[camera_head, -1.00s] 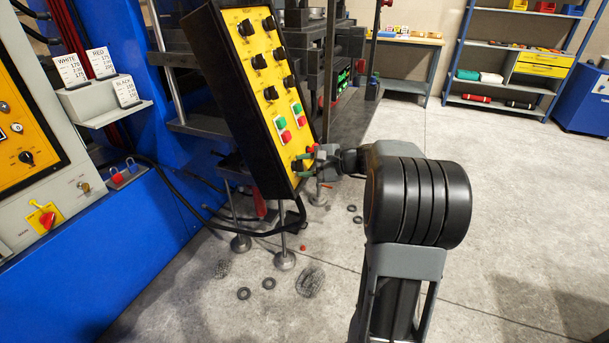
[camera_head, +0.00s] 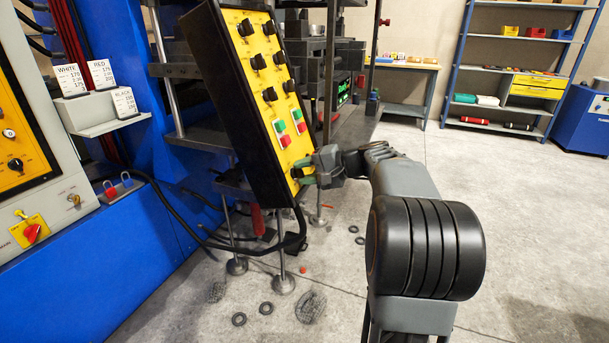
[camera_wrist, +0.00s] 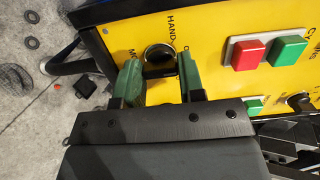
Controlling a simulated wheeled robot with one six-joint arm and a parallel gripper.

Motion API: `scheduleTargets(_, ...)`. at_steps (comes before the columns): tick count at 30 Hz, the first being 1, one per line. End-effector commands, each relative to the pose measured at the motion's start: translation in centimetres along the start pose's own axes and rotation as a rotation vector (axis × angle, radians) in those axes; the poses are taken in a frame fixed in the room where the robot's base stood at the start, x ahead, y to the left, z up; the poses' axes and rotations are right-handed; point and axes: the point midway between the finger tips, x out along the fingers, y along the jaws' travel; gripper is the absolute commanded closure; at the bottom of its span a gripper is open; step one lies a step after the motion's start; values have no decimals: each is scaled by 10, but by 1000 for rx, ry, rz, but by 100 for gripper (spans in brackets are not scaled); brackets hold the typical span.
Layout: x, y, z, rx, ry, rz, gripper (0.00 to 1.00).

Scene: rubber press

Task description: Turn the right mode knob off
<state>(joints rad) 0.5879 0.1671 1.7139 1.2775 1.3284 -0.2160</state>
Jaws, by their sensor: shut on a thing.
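The tilted yellow control panel (camera_head: 236,18) in a black housing stands left of my arm in the head view, with its face to the right. My gripper (camera_head: 301,172) is at its lower end, and the arm hides part of that area. In the wrist view, my gripper (camera_wrist: 160,74) has its two green fingers on either side of a black mode knob (camera_wrist: 159,54) and is shut on it. The label beside this knob starts with "HAND" and is partly covered. Another black knob (camera_wrist: 299,101) shows at the right of the wrist view.
Red (camera_wrist: 248,54) and green (camera_wrist: 286,52) buttons sit close to the right of my fingers. A black cable (camera_head: 200,238) hangs below the panel. Rubber rings (camera_head: 239,319) lie on the floor. The floor to the right is open, up to a shelf (camera_head: 527,39).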

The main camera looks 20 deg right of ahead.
Motion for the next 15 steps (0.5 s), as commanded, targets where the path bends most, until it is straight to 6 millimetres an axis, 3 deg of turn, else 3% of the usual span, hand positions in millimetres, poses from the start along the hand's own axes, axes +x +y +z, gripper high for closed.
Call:
scheduleTargets(10, 0, 1, 0, -1, -1, 2, 88)
scheduleTargets(11, 0, 1, 0, -1, -1, 2, 62)
scheduleTargets(15, 0, 1, 0, -1, -1, 2, 49)
